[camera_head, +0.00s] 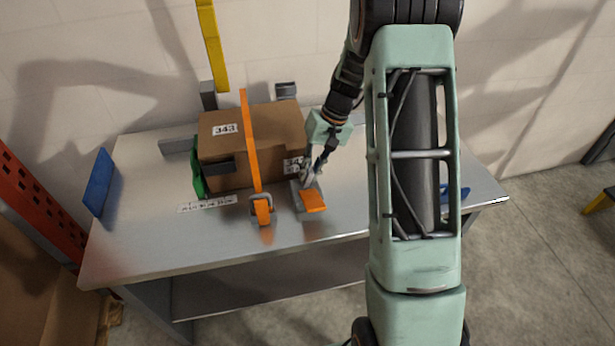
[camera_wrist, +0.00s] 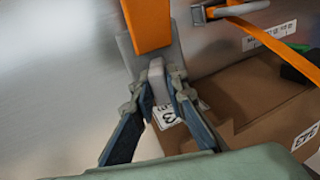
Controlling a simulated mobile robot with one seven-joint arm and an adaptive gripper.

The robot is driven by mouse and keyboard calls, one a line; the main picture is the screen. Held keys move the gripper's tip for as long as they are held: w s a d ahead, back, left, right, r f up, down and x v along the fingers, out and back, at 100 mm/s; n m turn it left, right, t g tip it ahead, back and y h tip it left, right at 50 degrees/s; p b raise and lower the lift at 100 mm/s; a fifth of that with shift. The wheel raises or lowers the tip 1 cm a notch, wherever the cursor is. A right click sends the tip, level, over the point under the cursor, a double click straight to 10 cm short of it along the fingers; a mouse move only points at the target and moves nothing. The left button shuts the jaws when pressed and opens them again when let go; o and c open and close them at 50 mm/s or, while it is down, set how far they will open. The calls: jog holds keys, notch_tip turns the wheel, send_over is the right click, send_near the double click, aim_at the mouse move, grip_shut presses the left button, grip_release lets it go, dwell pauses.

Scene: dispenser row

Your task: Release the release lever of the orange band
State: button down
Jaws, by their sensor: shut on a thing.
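The orange band (camera_head: 250,140) runs over a brown cardboard box (camera_head: 285,155) and down to a grey buckle (camera_head: 262,209) at the table's front. Right of the buckle is a separate grey fixture (camera_head: 299,210) with an orange paddle (camera_head: 313,201); the paddle also shows in the wrist view (camera_wrist: 148,22). A short grey release lever (camera_wrist: 157,80) stands up from this fixture. My gripper (camera_head: 307,180) is shut on the lever, with one finger on each side in the wrist view (camera_wrist: 157,88). The lever's lower part is hidden by the fingers.
The box stands on a metal table (camera_head: 140,235), between grey blocks and a green piece (camera_head: 198,180). A blue panel (camera_head: 99,182) stands at the table's left end. A yellow strap (camera_head: 212,45) hangs on the wall behind. The table's front left is clear.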

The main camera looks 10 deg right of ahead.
jog(key=shift+d+y, duration=0.1)
jog(key=shift+y, duration=0.2)
jog(key=c, duration=1.9)
grip_release()
jog(key=shift+c, duration=0.2)
jog(key=v, duration=1.2)
